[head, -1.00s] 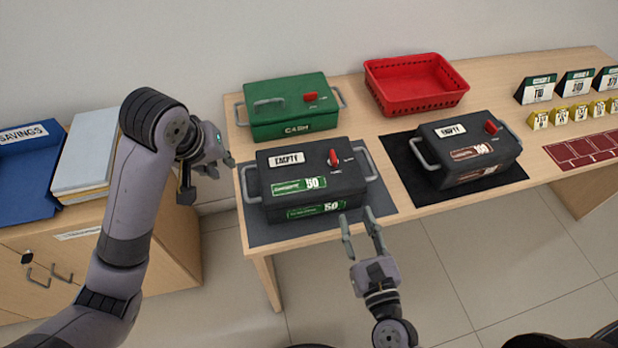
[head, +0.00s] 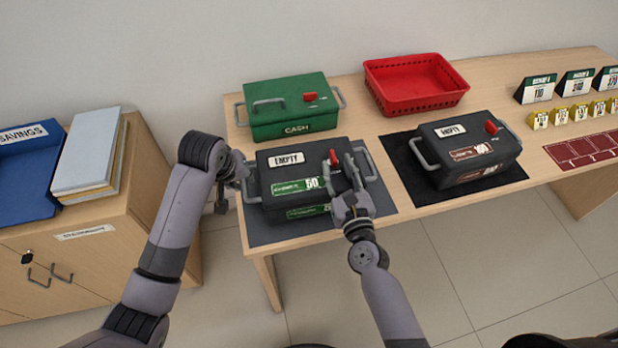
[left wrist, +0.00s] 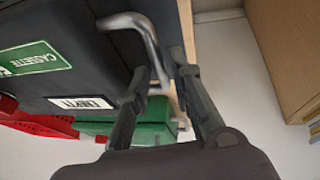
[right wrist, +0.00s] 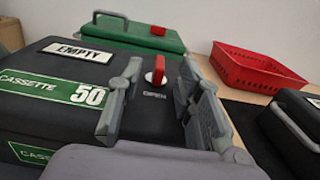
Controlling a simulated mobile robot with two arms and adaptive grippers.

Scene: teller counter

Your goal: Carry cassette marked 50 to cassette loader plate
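The cassette marked 50 (head: 285,174) is a dark box with a green label, an EMPTY tag and a red knob. It sits on a grey mat (head: 290,234), with a handle at each end. My left gripper (head: 243,172) is open at its left handle; the left wrist view shows this handle (left wrist: 150,45) between the spread fingers (left wrist: 162,100). My right gripper (head: 350,170) is open over the lid's right part, near the right handle (head: 365,162). The right wrist view shows the red knob (right wrist: 156,72) beyond its fingers (right wrist: 160,105). I cannot identify a loader plate.
A cassette marked 100 (head: 465,150) sits on a black mat (head: 405,165) to the right. A green cash box (head: 290,105) and a red basket (head: 415,84) stand behind. A cabinet (head: 150,235) with a blue tray (head: 25,170) stands left.

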